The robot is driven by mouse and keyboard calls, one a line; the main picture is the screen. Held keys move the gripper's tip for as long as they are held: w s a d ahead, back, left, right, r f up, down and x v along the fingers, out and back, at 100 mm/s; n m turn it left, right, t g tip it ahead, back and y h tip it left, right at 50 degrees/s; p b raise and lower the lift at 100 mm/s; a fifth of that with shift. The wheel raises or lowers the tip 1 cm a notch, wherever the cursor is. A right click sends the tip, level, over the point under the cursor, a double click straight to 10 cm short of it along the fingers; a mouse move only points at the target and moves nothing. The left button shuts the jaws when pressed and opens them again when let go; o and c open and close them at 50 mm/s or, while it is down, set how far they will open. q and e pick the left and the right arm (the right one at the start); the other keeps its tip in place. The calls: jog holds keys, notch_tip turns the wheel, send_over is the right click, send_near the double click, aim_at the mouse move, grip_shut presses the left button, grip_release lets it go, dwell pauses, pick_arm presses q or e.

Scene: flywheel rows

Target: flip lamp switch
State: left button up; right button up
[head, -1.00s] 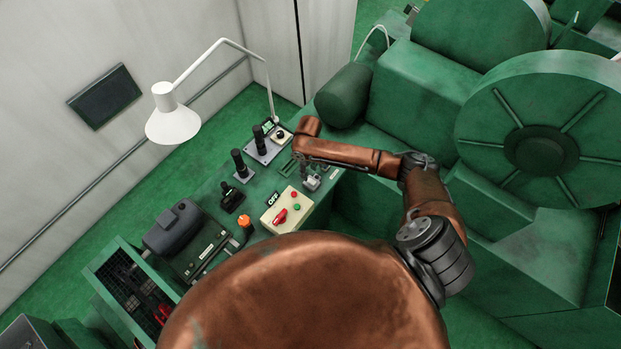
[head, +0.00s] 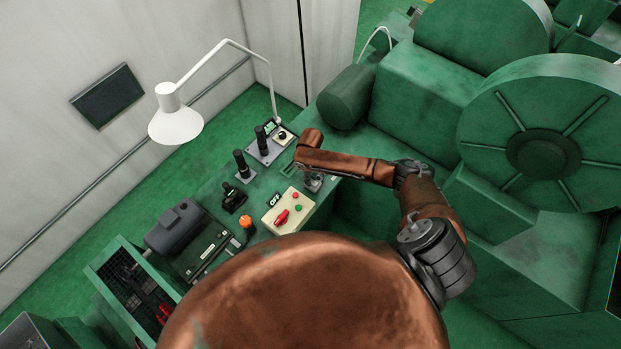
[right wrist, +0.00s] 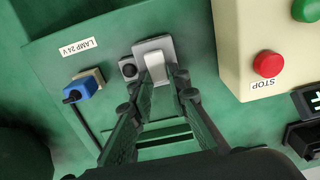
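The lamp switch (right wrist: 154,68) is a white rocker on a grey plate, upper middle of the right wrist view, beside a "LAMP 24 V" label (right wrist: 78,48). My right gripper (right wrist: 158,97) is open and empty, its two dark fingers pointing at the plate, one tip near each side of the rocker's lower end. I cannot tell whether a tip touches it. In the head view my right gripper (head: 312,178) is over the console and largely covers the switch. The white desk lamp (head: 175,125) hangs at the left on its bent arm. My left gripper is not in view.
A blue plug (right wrist: 84,88) is left of the switch. Black levers (head: 241,163) stand on the console.

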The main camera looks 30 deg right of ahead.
grip_shut()
